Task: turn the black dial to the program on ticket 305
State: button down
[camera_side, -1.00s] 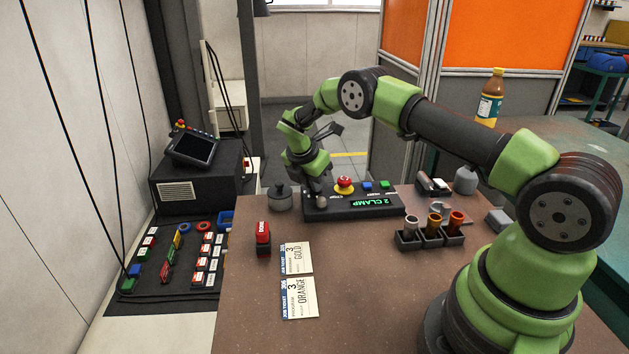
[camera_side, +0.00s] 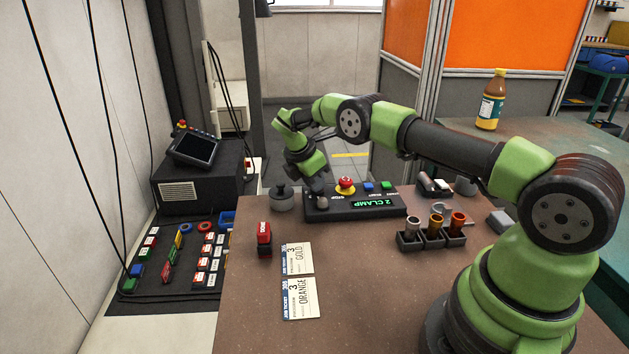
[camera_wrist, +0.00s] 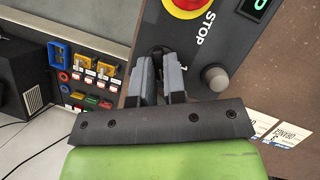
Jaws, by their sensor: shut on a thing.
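The control panel (camera_side: 340,213) stands at the back of the brown bench. Its green display (camera_side: 374,203) reads "2 CLAMP". My gripper (camera_side: 317,190) is at the panel's left end, pointing down. In the wrist view my gripper (camera_wrist: 160,75) is shut on the black dial (camera_wrist: 158,52), which is mostly hidden between the fingers; a number 1 is printed beside it. Two paper tickets lie on the bench: an upper one (camera_side: 296,258) reading 3 GOLD and a lower one (camera_side: 300,299) reading 3 ORANGE. Their ticket numbers are too small to read surely.
A red stop button (camera_side: 345,184), a grey knob (camera_wrist: 215,77), and blue (camera_side: 368,186) and green (camera_side: 386,185) buttons are on the panel. A dark lidded pot (camera_side: 282,198) stands left of it. Cups in a black holder (camera_side: 432,240) stand to the right.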

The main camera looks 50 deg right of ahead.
jog(key=c, duration=1.2)
grip_release()
jog(key=v, duration=1)
jog(key=shift+f, duration=0.1)
